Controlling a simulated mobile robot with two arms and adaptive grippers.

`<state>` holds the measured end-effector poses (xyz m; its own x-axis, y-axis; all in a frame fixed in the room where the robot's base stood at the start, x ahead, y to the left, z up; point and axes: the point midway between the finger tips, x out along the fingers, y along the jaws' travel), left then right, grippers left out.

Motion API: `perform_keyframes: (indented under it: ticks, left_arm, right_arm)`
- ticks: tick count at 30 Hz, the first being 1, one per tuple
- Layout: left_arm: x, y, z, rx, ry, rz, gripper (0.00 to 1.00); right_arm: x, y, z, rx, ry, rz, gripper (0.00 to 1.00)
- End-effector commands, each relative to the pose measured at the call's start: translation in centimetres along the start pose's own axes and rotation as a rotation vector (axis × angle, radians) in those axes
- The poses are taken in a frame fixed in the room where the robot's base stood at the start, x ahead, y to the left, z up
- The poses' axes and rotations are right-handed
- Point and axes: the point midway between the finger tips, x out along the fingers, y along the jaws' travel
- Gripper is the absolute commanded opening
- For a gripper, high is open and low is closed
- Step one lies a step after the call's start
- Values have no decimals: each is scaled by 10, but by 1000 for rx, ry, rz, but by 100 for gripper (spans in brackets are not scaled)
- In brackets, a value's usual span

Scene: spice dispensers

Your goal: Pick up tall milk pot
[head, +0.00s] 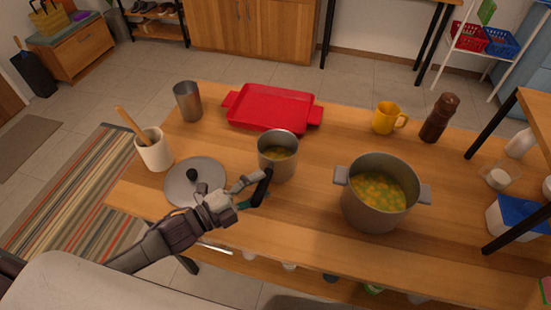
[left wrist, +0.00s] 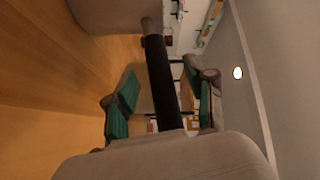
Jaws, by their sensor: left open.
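The tall milk pot (head: 278,160) is grey metal with a yellowish-green soup inside. It stands upright on the wooden table, its black handle (head: 262,188) pointing toward me. My left gripper (head: 256,192) is open at the handle, coming in from the left. In the left wrist view, the black handle (left wrist: 162,85) runs between the two green-padded fingers (left wrist: 160,102), with gaps showing on both sides. The grey pot body (left wrist: 105,14) shows at the top of that view. My right gripper is not in view.
A grey lid with black knob (head: 185,190) lies left of the pot. A large soup pot (head: 350,205) stands to the right and a red tray (head: 255,95) behind. A white utensil holder (head: 155,153), metal cup (head: 188,102), yellow mug (head: 385,119) and pepper mill (head: 438,120) are around.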

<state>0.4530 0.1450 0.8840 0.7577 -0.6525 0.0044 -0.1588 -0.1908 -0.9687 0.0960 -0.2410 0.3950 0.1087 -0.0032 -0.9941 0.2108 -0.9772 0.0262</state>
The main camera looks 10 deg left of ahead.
Motion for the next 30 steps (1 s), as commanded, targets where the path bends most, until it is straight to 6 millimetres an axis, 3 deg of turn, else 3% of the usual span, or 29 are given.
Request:
perform_keyframes:
  ticks: [4,12,22,30]
  left_arm:
    - [18,-1,0,0,0,-1,55]
    - [21,0,0,0,0,1,55]
    - [20,0,0,0,0,1,1]
    - [20,0,0,0,0,1,0]
  right_arm:
    - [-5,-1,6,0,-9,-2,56]
    - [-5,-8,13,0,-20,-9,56]
    - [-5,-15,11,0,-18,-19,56]
    - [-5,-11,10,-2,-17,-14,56]
